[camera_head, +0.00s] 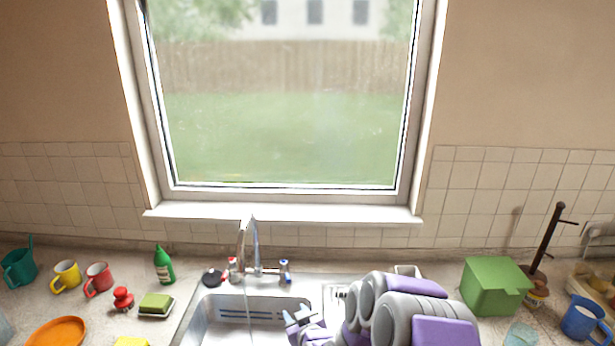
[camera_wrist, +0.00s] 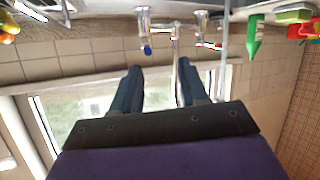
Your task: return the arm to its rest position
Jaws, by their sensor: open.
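My gripper (camera_head: 298,316) is over the right part of the sink (camera_head: 205,318) in the head view, with my grey and purple arm folded behind it at the bottom. In the wrist view, which is upside down, my gripper (camera_wrist: 159,66) has its two dark fingers spread apart with nothing between them. The faucet (camera_head: 249,245) stands at the back of the sink, beyond the gripper; it also shows in the wrist view (camera_wrist: 174,42). Part of the sink is hidden behind my arm.
Left of the sink are a green bottle (camera_head: 164,265), a sponge (camera_head: 156,304), a red mug (camera_head: 98,279), a yellow mug (camera_head: 66,276) and an orange plate (camera_head: 58,333). On the right are a green box (camera_head: 494,286), a dark mug stand (camera_head: 547,240) and a blue mug (camera_head: 581,319). A window (camera_head: 285,130) is behind.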

